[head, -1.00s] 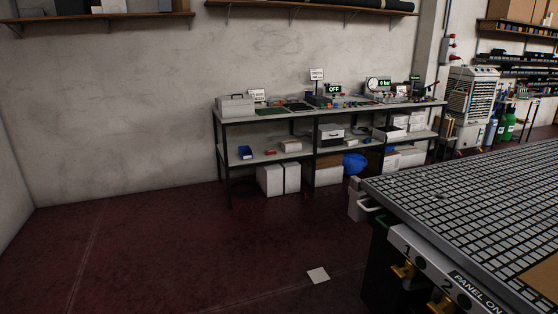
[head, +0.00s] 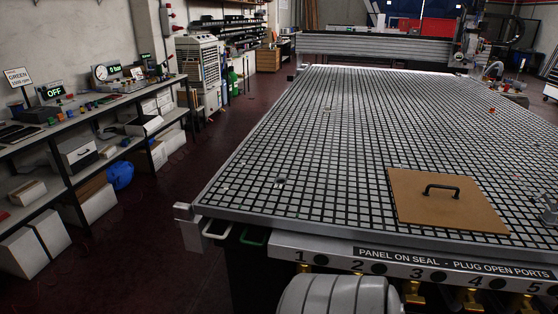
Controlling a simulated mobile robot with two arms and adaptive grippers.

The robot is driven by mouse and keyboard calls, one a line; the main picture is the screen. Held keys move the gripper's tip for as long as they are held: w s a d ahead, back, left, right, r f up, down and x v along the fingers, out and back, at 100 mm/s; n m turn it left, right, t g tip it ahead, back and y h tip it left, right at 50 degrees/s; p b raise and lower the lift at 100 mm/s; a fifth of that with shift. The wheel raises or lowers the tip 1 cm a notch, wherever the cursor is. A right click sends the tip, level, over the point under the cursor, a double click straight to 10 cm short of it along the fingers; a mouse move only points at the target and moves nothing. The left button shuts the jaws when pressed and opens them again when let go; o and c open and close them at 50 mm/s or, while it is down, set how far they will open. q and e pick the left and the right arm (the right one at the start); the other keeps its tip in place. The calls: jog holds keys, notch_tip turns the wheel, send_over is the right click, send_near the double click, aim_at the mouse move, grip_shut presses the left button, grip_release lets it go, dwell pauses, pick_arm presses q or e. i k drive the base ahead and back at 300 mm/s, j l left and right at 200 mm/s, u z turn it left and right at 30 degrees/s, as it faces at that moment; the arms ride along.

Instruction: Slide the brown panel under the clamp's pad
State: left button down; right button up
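The brown panel (head: 447,200) lies flat on the gridded vacuum table (head: 330,150), near its front edge at the right of the head view. A black handle (head: 441,190) stands on its top. A small metal fixture (head: 548,213) is cut off by the right picture edge, to the right of the panel and apart from it. I cannot tell whether it is the clamp, and no pad can be made out. Neither of my grippers is in view.
A front rail carries numbered ports and a label strip (head: 455,263). A machine gantry (head: 385,47) spans the table's far end. A workbench (head: 80,130) with devices and boxes stands along the left wall. The table left of the panel is mostly clear.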

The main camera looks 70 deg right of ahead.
aim_at(427, 199)
jog(key=z, duration=0.45)
jog(key=i+z, duration=0.1)
jog(key=z, duration=0.35)
jog(key=j+z, duration=0.1)
jog(key=z, duration=0.35)
jog(key=i+j+z, duration=0.1)
jog(key=z, duration=0.35)
